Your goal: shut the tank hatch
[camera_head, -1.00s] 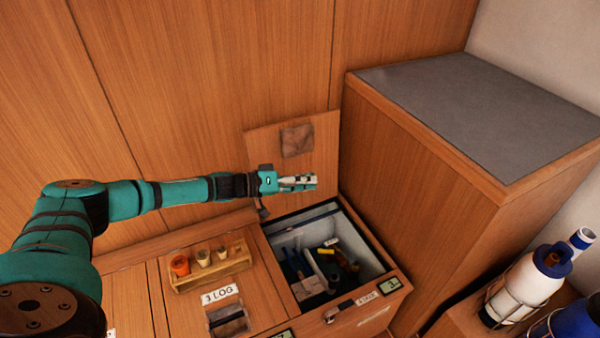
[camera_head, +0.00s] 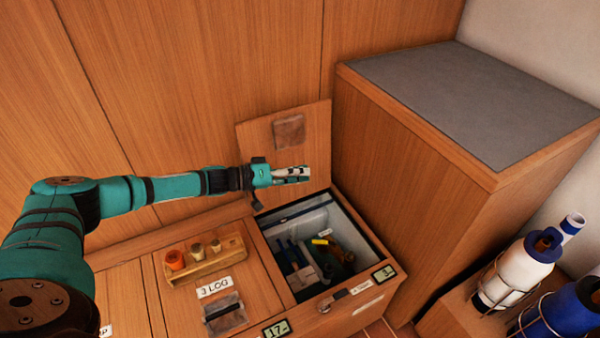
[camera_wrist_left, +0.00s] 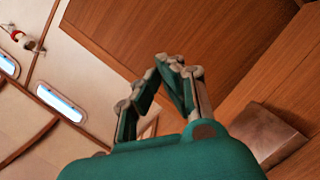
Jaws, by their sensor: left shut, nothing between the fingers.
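The tank hatch (camera_head: 300,148) is a square wooden lid with a brown recessed plate. It stands open, near upright, at the back edge of an open bin (camera_head: 374,300). My left gripper (camera_head: 292,174) is shut and empty, in front of the lower part of the hatch and above the bin's back edge. I cannot tell whether it touches the hatch. In the left wrist view the shut fingers (camera_wrist_left: 172,62) point up, and a metal plate (camera_wrist_left: 268,135) shows on wood at the right. My right gripper is not in view.
The bin holds tools and a yellow item (camera_head: 320,241). A closed lid marked 3 LOG (camera_head: 262,300) lies to its left, with a wooden rack (camera_head: 205,262) of small pots behind. A tall grey-topped cabinet (camera_head: 410,190) stands close on the right. Bottles (camera_head: 520,270) sit in wire holders.

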